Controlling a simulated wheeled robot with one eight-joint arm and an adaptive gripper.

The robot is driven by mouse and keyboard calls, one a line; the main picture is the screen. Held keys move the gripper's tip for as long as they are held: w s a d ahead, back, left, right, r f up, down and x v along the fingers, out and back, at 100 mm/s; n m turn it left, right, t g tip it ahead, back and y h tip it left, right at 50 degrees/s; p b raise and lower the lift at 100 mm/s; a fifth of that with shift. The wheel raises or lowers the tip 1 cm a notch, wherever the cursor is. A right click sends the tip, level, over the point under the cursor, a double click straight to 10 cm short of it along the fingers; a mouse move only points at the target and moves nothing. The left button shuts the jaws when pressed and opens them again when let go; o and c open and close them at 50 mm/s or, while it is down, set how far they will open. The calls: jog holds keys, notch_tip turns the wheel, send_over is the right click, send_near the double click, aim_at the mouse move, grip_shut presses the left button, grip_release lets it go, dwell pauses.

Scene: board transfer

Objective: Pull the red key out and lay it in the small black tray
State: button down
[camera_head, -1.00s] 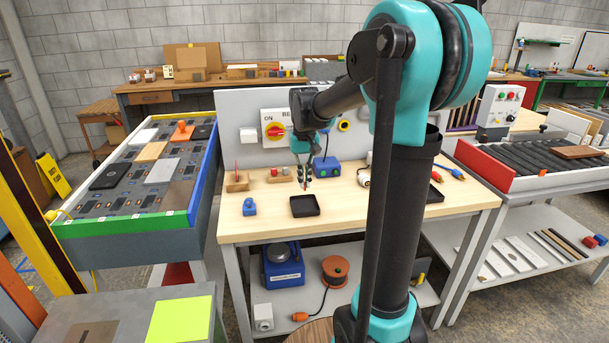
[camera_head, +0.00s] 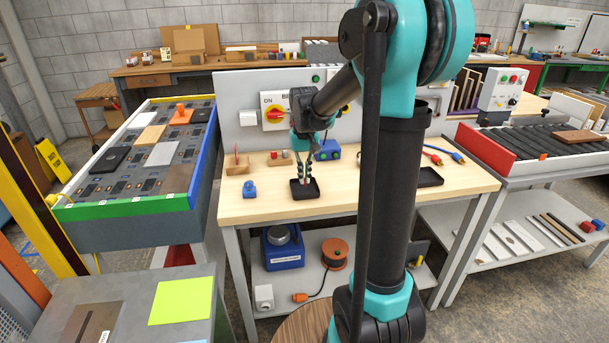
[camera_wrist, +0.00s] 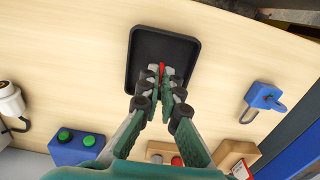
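The small black tray (camera_head: 313,192) lies on the light wooden workbench; it also shows in the wrist view (camera_wrist: 180,38). My gripper (camera_head: 304,180) points down at this tray. In the wrist view my gripper (camera_wrist: 162,80) has its fingertips close together over the tray's near part. The red key (camera_wrist: 162,68) shows as a thin red strip between the fingertips, and most of it is hidden by them. I cannot tell whether the key touches the tray floor.
A blue padlock (camera_head: 250,191) lies left of the tray. Behind stand a wooden block (camera_head: 237,167) with a red stick, a block with a red part (camera_head: 279,158) and a blue button box (camera_head: 328,153). A larger black tray (camera_head: 430,178) is partly behind my arm.

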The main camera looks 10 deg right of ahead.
jog(key=c, duration=1.6)
grip_release()
jog(key=shift+c, duration=0.2)
notch_tip(320, 180, up, 12)
